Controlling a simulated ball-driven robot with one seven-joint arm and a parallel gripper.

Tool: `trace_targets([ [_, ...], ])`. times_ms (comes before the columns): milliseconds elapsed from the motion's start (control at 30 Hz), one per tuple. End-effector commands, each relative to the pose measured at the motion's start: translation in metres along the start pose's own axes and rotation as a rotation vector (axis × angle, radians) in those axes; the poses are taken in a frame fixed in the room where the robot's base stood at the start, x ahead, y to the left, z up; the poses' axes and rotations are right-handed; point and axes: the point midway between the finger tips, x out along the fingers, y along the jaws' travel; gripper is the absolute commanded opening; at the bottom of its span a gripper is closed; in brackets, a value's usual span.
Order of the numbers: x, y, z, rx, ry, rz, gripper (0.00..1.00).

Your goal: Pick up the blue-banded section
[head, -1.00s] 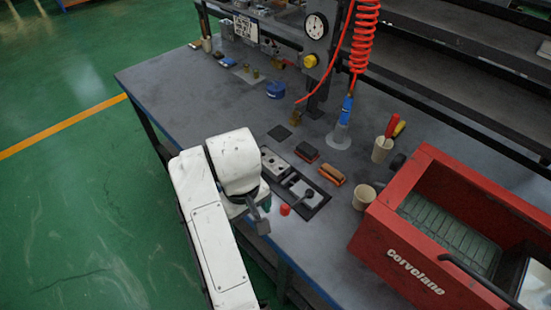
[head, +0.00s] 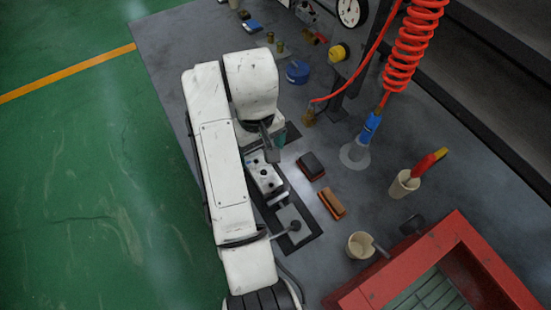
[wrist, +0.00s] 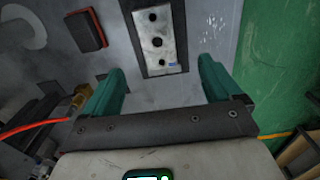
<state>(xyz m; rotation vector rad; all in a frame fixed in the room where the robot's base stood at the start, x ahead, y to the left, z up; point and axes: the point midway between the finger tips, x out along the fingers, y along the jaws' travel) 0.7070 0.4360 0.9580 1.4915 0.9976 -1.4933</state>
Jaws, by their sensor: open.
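A silver block with a row of dark holes (wrist: 158,32) lies on the table, with a small blue mark near its close end in the wrist view. In the head view this block (head: 262,175) is partly hidden by my arm. A second grey block with a dark lever (head: 291,226) lies nearer, in line with it on a dark plate. My gripper (wrist: 160,72) has teal fingers spread apart with nothing between them. In the wrist view the block's close end lies between the fingertips; I cannot tell the height gap. My gripper (head: 279,143) is at the block's far end in the head view.
A black pad (head: 311,166) and an orange-brown brush (head: 332,204) lie right of the blocks. Cups (head: 361,245), a red toolbox (head: 440,270) and a hanging red coil hose (head: 413,40) stand farther right. A blue round container (head: 298,71) sits behind the gripper.

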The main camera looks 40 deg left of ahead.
Motion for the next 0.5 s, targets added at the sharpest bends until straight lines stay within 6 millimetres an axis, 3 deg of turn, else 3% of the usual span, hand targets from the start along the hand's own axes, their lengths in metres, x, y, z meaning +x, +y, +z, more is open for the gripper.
trace_targets([
  [500, 0.056, 0.0, 0.001, 0.0, -0.002, 0.0, 0.92],
])
